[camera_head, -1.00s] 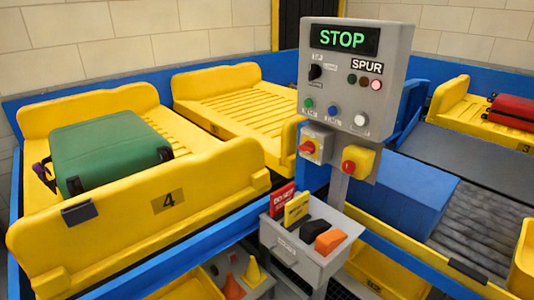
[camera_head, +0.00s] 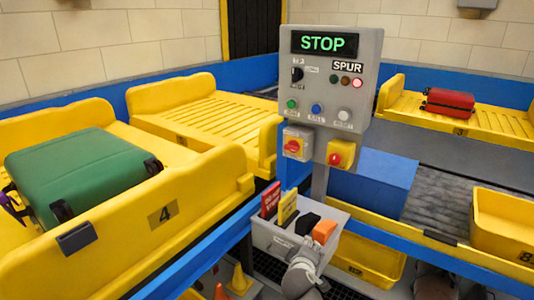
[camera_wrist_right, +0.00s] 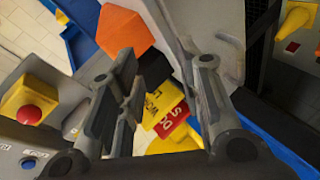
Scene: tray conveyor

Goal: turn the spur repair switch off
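The grey control panel (camera_head: 328,75) shows a green STOP display, a black selector knob (camera_head: 297,74), SPUR lamps with the red one lit, and green, blue and white buttons. Below hang a grey box with a red rotary switch (camera_head: 294,146) and a yellow box with a red knob (camera_head: 341,153). I cannot read which is the repair switch. My right gripper (camera_head: 303,274) is below the panel, in front of the tool holder, touching no switch. In the right wrist view its fingers (camera_wrist_right: 165,68) are apart and empty; the yellow box (camera_wrist_right: 28,98) shows at left. My left gripper is not in view.
The grey holder (camera_head: 268,238) under the panel carries red and yellow tags plus black and orange items. Yellow tray 4 (camera_head: 205,187) bears a green suitcase (camera_head: 85,175). A red suitcase (camera_head: 449,103) is on tray 3. Orange and yellow cones stand below the holder.

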